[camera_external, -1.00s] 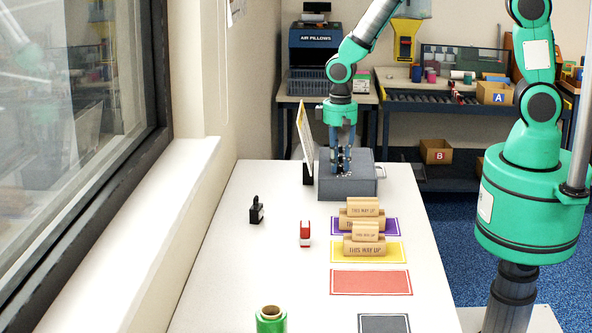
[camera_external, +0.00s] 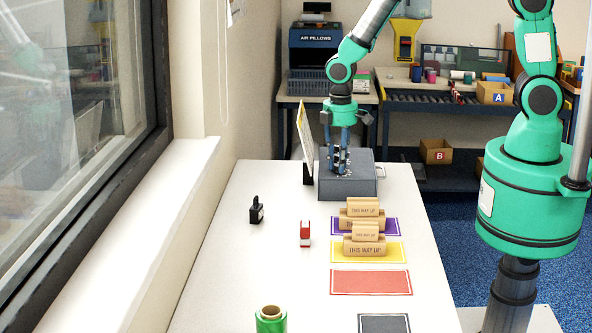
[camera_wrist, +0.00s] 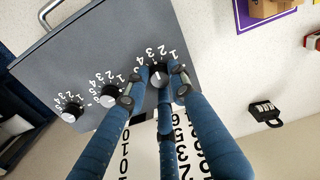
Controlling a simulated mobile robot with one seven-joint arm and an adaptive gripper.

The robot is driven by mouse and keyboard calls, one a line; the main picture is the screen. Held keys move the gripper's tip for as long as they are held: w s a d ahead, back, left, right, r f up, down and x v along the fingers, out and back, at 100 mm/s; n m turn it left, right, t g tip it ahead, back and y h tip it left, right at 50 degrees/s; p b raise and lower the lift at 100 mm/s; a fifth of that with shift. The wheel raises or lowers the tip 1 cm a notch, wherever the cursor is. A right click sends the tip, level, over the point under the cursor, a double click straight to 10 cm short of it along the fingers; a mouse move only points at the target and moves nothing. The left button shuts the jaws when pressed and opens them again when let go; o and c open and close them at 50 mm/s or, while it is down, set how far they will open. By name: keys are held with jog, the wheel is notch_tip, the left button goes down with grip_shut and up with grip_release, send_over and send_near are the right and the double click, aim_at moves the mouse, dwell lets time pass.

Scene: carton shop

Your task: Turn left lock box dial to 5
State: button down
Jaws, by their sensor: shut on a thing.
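A grey lock box (camera_external: 362,188) stands at the far end of the table. The wrist view shows its grey face (camera_wrist: 80,55) with a row of three black dials, each ringed by white numerals. My gripper (camera_wrist: 160,82) has its blue fingers closed around the dial (camera_wrist: 158,75) at the row's right end in that view. This dial's pointer is too small and covered to read; some of its numerals are hidden by the fingers. The middle dial (camera_wrist: 109,96) and the far end dial (camera_wrist: 71,112) are free. In the external view, my gripper (camera_external: 339,170) points straight down onto the box.
A card (camera_external: 305,130) stands upright in a black holder left of the box, close to my gripper. A black padlock-like item (camera_external: 256,211), a red-and-white item (camera_external: 305,234) and cardboard pieces on mats lie nearer. The table's left middle is mostly clear.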

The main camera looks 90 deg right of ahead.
jog(key=n, duration=0.6)
jog(key=shift+p, duration=0.4)
jog(key=n, duration=0.6)
jog(key=shift+n, duration=0.4)
jog(key=c, duration=1.5)
grip_release()
jog(key=shift+o, duration=0.2)
jog(key=shift+r, duration=0.1)
notch_tip(320, 180, up, 12)
